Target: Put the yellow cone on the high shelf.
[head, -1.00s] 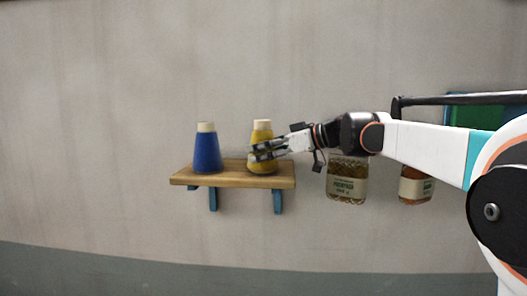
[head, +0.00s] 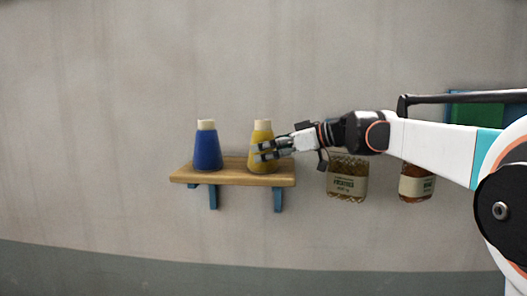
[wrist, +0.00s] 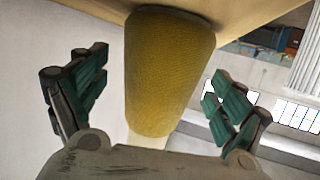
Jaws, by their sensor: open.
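The yellow cone (head: 262,136) stands upright at the right end of a wooden wall shelf (head: 230,178), its pale tip up. My gripper (head: 268,151) is at the cone from the right, its fingers partly covering the cone's middle. In the wrist view the yellow cone (wrist: 168,75) fills the space between the two green-padded fingers of my gripper (wrist: 158,95). The fingers are open, with a gap showing on each side of the cone. The shelf board (wrist: 235,18) shows behind the cone's wide end.
A blue cone (head: 206,150) stands on the left part of the shelf. A green panel (head: 475,112) is behind my arm.

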